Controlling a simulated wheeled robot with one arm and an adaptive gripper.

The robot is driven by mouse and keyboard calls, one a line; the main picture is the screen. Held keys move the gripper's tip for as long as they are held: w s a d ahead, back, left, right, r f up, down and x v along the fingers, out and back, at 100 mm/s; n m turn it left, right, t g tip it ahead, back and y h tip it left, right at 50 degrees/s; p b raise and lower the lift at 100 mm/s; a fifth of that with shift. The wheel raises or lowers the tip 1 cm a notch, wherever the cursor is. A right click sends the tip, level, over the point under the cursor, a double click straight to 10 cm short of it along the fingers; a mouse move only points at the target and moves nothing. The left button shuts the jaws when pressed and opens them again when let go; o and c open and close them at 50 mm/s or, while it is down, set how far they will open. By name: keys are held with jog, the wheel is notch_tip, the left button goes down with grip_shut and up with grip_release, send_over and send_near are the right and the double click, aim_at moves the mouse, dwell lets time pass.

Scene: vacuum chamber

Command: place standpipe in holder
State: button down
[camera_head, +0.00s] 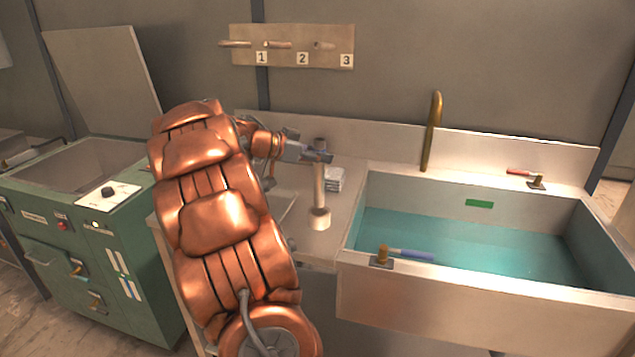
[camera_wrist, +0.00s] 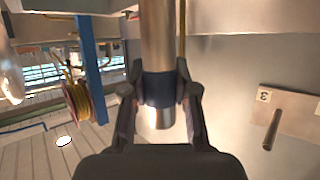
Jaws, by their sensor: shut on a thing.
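The standpipe (camera_head: 319,185) is a pale upright tube with a wider lower end, in the head view over the counter left of the sink. My gripper (camera_head: 318,156) is shut around it near its dark top. In the wrist view the metal tube (camera_wrist: 158,40) runs out of the top of the picture, and my gripper (camera_wrist: 160,88) clasps it at a dark blue band. Whether its wide end touches the counter is unclear. A tan wall board (camera_head: 292,35) carries three pegs labelled 1, 2 and 3. Peg 3 (camera_wrist: 273,130) shows right of the tube in the wrist view, apart from it.
A sink (camera_head: 355,274) of teal water with a brass spout (camera_head: 433,130) is at right. A blue-handled valve (camera_head: 410,254) and a red-handled valve (camera_head: 520,172) sit on its rim. A small white stack (camera_head: 334,179) lies behind the standpipe. A green machine (camera_head: 105,265) stands left.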

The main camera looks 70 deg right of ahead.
aim_at(320, 174)
jog(key=shift+f+p, duration=0.5)
jog(key=shift+f, duration=2.4)
jog(key=c, duration=0.9)
grip_release()
jog(key=shift+w+a, duration=0.15)
jog(key=shift+a, duration=0.1)
jog(key=b+v, duration=0.3)
jog(key=v, duration=0.8)
jog(key=shift+a+r, duration=0.2)
jog(key=shift+r, duration=0.1)
jog(key=shift+w, duration=0.1)
